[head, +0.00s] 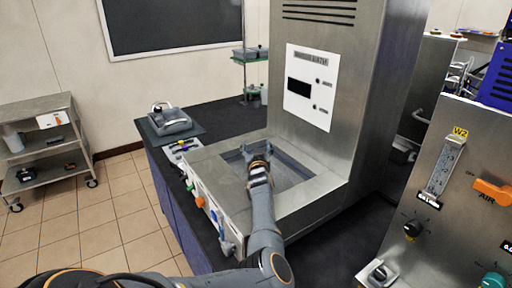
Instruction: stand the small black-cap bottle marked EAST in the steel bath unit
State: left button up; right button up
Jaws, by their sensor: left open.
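The steel bath unit (318,190) stands on the dark bench, with an upright panel at its back and a square sunken basin in its top. My left gripper (257,148) is over the left part of this basin, open, its fingers pointing away from me. My arm and gripper cover part of the basin. I cannot make out any bottle in or beside the gripper. The small black-cap bottle marked EAST is not recognisable in this view. My right gripper is not in view.
Colored fittings (198,200) line the bath's left side. A grey device (170,120) sits on the bench behind left. A steel panel (455,200) with knobs and an orange handle rises at the right. A steel cart (42,140) stands far left, with clear tiled floor before it.

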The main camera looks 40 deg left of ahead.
pick_arm(q)
jog(key=shift+r+p, duration=0.6)
jog(key=shift+s+d, duration=0.1)
jog(key=b+v, duration=0.1)
jog(key=v, duration=0.6)
jog(key=shift+s+r, duration=0.1)
